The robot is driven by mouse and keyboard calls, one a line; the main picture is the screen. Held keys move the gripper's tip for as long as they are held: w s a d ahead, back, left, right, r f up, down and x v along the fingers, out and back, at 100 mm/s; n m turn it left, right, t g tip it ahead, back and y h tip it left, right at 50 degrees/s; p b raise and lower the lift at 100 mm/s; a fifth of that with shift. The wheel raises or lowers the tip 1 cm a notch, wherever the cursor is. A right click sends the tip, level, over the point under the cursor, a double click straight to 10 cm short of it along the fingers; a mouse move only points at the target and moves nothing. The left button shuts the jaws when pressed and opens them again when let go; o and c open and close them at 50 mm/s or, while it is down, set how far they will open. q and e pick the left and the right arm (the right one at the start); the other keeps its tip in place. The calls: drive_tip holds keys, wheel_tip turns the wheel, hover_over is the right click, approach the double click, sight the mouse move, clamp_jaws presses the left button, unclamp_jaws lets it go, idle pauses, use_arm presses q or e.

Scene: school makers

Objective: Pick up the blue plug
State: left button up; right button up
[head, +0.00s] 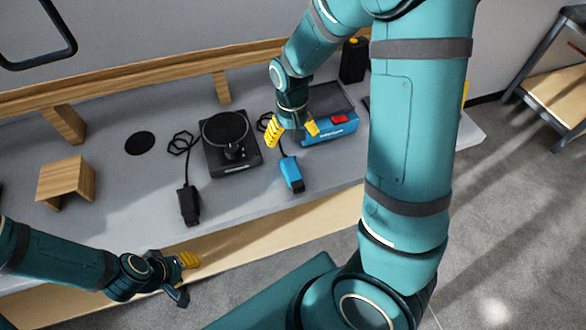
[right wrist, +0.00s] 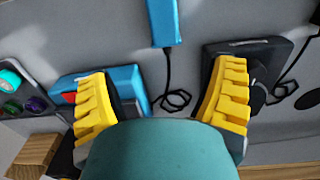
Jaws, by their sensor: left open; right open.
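The blue plug (head: 291,173) lies on the grey table near its front edge, with a black cord running back from it. It also shows at the top of the right wrist view (right wrist: 163,22), cut off by the frame edge. My right gripper (head: 292,130) is open above the table, behind the plug, with its yellow fingers spread; in the right wrist view its fingers (right wrist: 160,100) have nothing between them but table and cord. My left gripper (head: 184,276) is by the table's front edge at lower left, well away from the plug, open and empty.
A black device with a round plate (head: 228,140) stands left of the plug, and a blue box with a red switch (head: 335,120) stands right. A black plug (head: 189,203) lies further left. A wooden stand (head: 66,182) is at far left.

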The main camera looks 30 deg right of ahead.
sight(290, 165)
wheel_tip(290, 165, down, 9)
drive_tip(key=shift+a+r+b, duration=0.1)
drive_tip(key=shift+r+b, duration=0.1)
drive_tip(key=shift+b, duration=0.95)
drive_tip(key=f, duration=0.1)
drive_tip(key=f+b, duration=0.1)
drive_tip(key=f, duration=0.2)
drive_tip(key=shift+s+a+f, duration=0.1)
drive_tip(key=shift+s+a, duration=0.1)
drive_tip(key=shift+a, duration=0.15)
drive_tip(key=shift+f, duration=0.5)
drive_tip(key=c, duration=1.3)
